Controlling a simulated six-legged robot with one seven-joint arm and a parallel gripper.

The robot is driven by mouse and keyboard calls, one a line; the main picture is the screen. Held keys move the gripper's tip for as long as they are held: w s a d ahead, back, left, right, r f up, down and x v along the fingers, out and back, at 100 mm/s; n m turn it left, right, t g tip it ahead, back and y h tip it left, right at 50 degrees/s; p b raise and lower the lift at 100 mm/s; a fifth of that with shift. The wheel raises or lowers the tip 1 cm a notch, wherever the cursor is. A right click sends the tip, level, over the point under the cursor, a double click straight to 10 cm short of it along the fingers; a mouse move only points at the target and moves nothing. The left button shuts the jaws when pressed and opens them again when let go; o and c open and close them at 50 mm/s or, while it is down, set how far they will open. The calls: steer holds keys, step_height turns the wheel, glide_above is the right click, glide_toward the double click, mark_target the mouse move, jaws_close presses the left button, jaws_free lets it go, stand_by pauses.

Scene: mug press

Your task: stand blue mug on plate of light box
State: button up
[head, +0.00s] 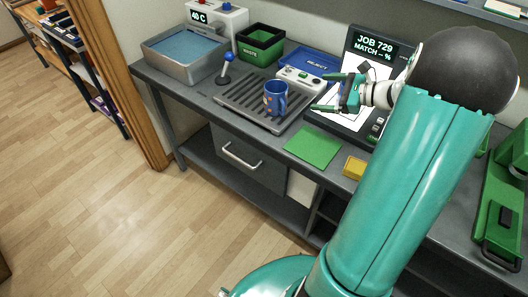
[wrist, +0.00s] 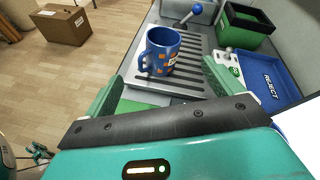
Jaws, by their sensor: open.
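The blue mug (head: 273,97) with orange patches stands upright on a dark slatted rack (head: 240,100). In the wrist view the mug (wrist: 162,50) is ahead, between the lines of the fingers, with its handle at the left. My gripper (head: 321,92) is open and empty, to the right of the mug and apart from it. In the wrist view its green fingers (wrist: 162,88) are spread wide. The light box (head: 375,47) reads "JOB 729 MATCH -- %". Its white plate (head: 335,117) is partly hidden behind my gripper and arm.
A blue-knobbed lever (head: 226,66) and a water basin (head: 184,47) are left. A green mat (head: 314,146) and yellow block (head: 354,167) lie in front.

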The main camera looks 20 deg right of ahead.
steer(key=s+a+r+n+g+h, duration=0.1)
steer(key=s+a+n+g, duration=0.1)
steer(key=a+n, duration=0.35)
steer(key=s+a+r+n+g, duration=0.2)
steer(key=a+n+g, duration=0.1)
steer(key=a, duration=0.6)
steer(key=s+a+r+n+g+h, duration=0.1)
steer(key=s+a+n+g, duration=0.2)
steer(key=a, duration=0.4)
steer(key=s+a+r+n+t+h, duration=0.2)
steer(key=s+a+n+h, duration=0.4)
steer(key=s+n, duration=0.6)
steer(key=shift+a+r+n, duration=0.55)
steer(key=shift+a+n, duration=0.3)
steer(key=shift+a, duration=0.1)
